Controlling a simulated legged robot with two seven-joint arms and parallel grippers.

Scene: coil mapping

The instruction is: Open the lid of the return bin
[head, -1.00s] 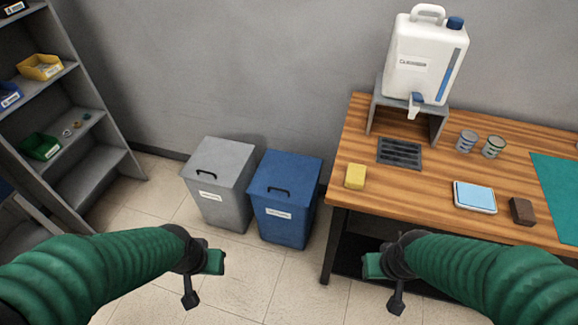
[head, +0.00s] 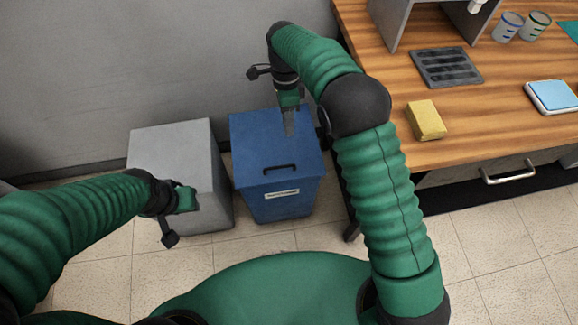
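Two lidded bins stand side by side on the floor, a blue bin (head: 276,190) and a grey bin (head: 172,142) to its left. Both lids are shut. The blue lid has a black handle (head: 280,168) near its front edge and a white label below on the front; its print is too small to read. My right gripper (head: 289,122) points down over the back part of the blue lid, behind the handle. Its fingers are too small to show their opening. My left gripper (head: 188,199) is in front of the grey bin and hides that bin's handle and label.
A wooden workbench (head: 385,75) stands close on the right, with a yellow block (head: 426,119), a dark grate (head: 446,67) and a blue-topped device (head: 552,96) on it. A drawer handle (head: 508,174) shows below. A wall is behind the bins; tiled floor is clear in front.

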